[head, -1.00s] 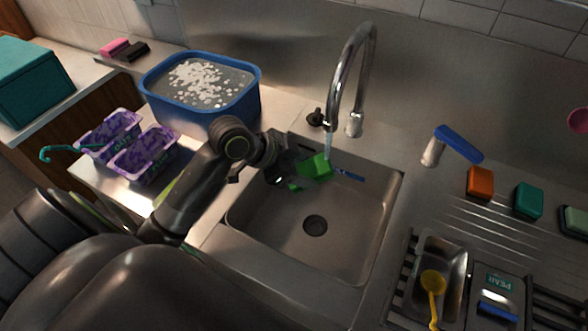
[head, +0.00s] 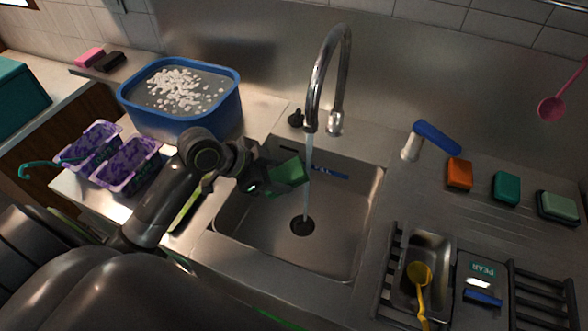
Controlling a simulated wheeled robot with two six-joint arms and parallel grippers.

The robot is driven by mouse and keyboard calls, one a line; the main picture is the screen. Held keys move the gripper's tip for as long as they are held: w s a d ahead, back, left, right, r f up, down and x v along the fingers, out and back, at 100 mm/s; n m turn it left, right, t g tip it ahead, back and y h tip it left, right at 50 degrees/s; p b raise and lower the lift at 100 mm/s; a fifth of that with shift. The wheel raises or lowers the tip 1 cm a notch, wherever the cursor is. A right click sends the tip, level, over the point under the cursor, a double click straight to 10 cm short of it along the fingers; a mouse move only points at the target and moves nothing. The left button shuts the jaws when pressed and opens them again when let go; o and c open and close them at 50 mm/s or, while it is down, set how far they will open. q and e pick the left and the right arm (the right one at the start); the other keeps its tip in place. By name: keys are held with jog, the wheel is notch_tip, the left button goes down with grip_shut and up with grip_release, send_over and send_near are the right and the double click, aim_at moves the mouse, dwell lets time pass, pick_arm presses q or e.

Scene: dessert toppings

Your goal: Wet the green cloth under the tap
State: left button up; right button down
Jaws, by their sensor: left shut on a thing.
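The green cloth (head: 290,172) is in my left gripper (head: 266,179), which is shut on it over the left back part of the sink (head: 345,245). The chrome tap (head: 318,75) arches above the sink. A thin stream of water (head: 306,195) falls from its spout past the cloth's right edge to the drain (head: 302,226). I cannot tell whether the stream touches the cloth's edge. My gripper partly hides the cloth's left side. My right gripper is not in view.
A blue tub (head: 185,125) of water with white bits stands left of the sink, near purple trays (head: 130,165). Right of the sink are a blue-handled tool (head: 437,136), an orange sponge (head: 459,173), a teal sponge (head: 506,188) and a rack with a yellow ladle (head: 420,275).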

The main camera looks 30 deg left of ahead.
pick_arm(q)
jog(key=shift+s+a+p, duration=0.45)
jog(key=shift+s+a, duration=0.35)
jog(key=shift+s, duration=0.3)
jog(key=shift+s+a+p, duration=0.45)
jog(key=shift+s+a, duration=0.35)
jog(key=shift+s, duration=0.3)
jog(key=p+v, duration=0.5)
jog(key=v, duration=0.1)
jog(key=shift+s+p, duration=0.3)
jog(key=shift+s, duration=0.1)
jog(key=shift+f, duration=0.1)
dwell(0.4)
